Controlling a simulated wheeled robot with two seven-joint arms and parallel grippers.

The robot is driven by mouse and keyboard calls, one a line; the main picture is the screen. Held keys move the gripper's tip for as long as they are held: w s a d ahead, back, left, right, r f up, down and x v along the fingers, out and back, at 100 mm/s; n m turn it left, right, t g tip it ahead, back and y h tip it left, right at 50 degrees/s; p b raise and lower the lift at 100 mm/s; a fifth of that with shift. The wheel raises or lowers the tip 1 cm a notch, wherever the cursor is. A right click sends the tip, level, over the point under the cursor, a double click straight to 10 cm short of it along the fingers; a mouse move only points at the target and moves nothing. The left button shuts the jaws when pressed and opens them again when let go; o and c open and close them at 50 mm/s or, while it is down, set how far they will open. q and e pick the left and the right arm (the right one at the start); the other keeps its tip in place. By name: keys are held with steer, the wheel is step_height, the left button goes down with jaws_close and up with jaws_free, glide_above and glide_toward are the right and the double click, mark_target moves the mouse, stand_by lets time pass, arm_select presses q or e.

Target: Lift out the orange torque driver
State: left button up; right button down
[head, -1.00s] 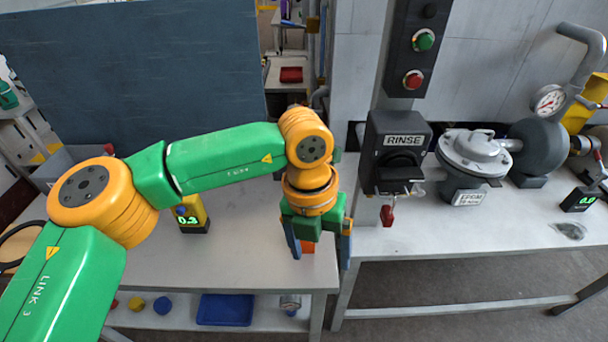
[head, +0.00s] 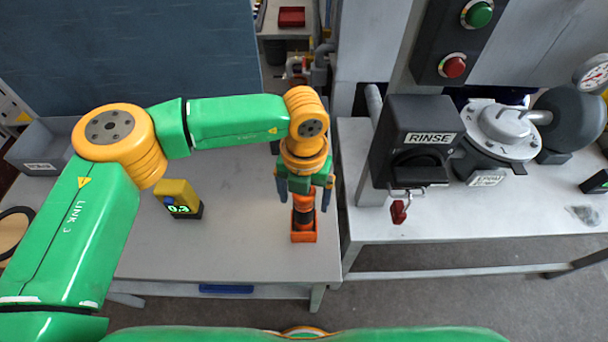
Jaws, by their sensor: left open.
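The orange torque driver (head: 303,201), orange with a dark band lower down, stands upright at the right end of the left table. Its lower end is in or behind a small orange holder (head: 303,236); I cannot tell how deep it sits. My left gripper (head: 304,202) points down over the driver, with its blue fingers apart, one on each side of the driver's upper part. The gripper body hides the driver's top. I cannot tell whether a finger touches it. My right gripper is not in view.
A yellow device with a green display (head: 179,198) stands left on the table (head: 240,255). A grey bin (head: 40,150) is at far left. The dark RINSE box (head: 415,140) with a red tag (head: 398,212) stands close on the right. The table middle is clear.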

arm_select(q)
steer(key=shift+w+f, duration=0.3)
steer(key=shift+f, duration=0.1)
steer(key=shift+s+r, duration=0.1)
steer(key=shift+s, duration=0.1)
steer(key=c, duration=0.6)
steer(key=shift+r, duration=0.1)
jaws_close()
